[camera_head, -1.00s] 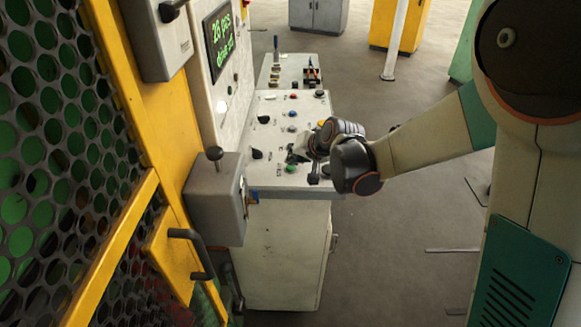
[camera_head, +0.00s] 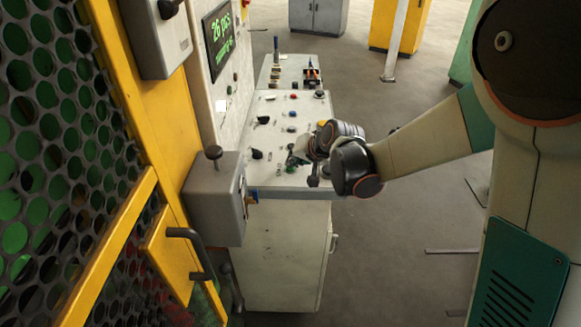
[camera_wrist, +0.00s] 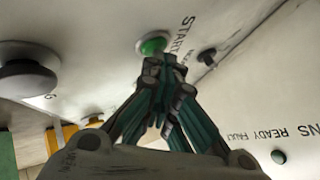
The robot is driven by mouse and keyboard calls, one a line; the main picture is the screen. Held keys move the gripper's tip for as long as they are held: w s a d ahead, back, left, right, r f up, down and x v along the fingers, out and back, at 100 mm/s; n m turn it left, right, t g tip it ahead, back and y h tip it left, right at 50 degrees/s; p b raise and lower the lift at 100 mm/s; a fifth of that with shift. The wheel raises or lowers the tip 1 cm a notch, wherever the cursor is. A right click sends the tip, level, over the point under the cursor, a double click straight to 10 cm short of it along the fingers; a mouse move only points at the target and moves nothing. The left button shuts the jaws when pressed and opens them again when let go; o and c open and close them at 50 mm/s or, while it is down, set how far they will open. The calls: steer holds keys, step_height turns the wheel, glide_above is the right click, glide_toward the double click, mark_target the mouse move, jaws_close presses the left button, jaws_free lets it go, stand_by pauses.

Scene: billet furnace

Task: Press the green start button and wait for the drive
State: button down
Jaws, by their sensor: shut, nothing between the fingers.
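The green start button (camera_wrist: 153,43) sits by the START label in the wrist view. In the head view it is largely covered by my gripper. My gripper (camera_wrist: 168,72) is shut and empty, its fingertips close by the button in the wrist view; I cannot tell whether they touch it. In the head view my gripper (camera_head: 293,161) is at the near end of the sloped control console (camera_head: 270,108). The wall display (camera_head: 221,40) shows "26 pcs" and a second green line that seems to read "running".
A dark knob (camera_wrist: 28,80) and an amber button (camera_wrist: 93,117) share the panel in the wrist view. A grey box (camera_head: 217,200) with a lever stands left of the console, beside the yellow mesh guard (camera_head: 120,235). Open floor lies to the right.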

steer(key=shift+r, duration=0.1)
steer(key=shift+r+p, duration=0.6)
steer(key=shift+r, duration=0.15)
steer(key=shift+r+p, duration=1.7)
steer(key=shift+r, duration=0.8)
